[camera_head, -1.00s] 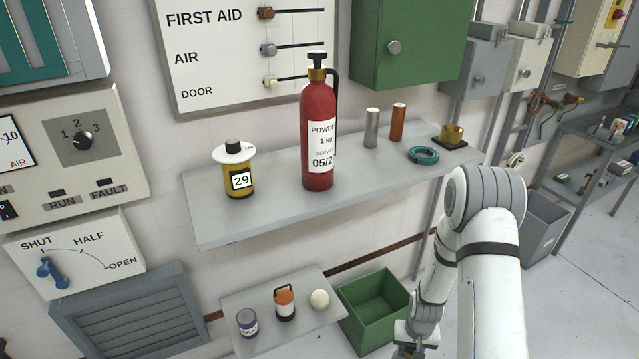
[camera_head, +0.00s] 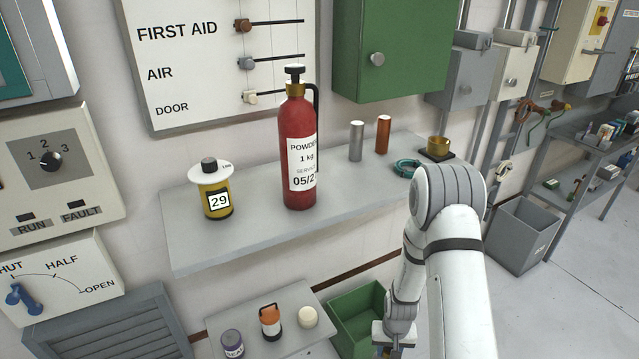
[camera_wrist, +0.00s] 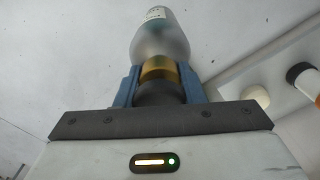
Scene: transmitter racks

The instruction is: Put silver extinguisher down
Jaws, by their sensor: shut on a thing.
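The silver extinguisher (camera_wrist: 165,38) shows in the wrist view with a pale grey body, a white label and a gold neck. My gripper (camera_wrist: 160,82) is shut around its neck, with one blue finger on each side. The body extends away from the gripper, over pale grey floor. In the head view my gripper is low, by the green bin, and mostly cut off by the bottom edge; the extinguisher is hidden there.
The upper shelf (camera_head: 250,240) holds a red extinguisher (camera_head: 298,140), a yellow canister (camera_head: 215,200), two cylinders, a teal ring and a brass cup. Below, a small shelf (camera_head: 285,343) holds a tin, an orange-topped item and a white ball. A green bin (camera_head: 345,325) stands beside it.

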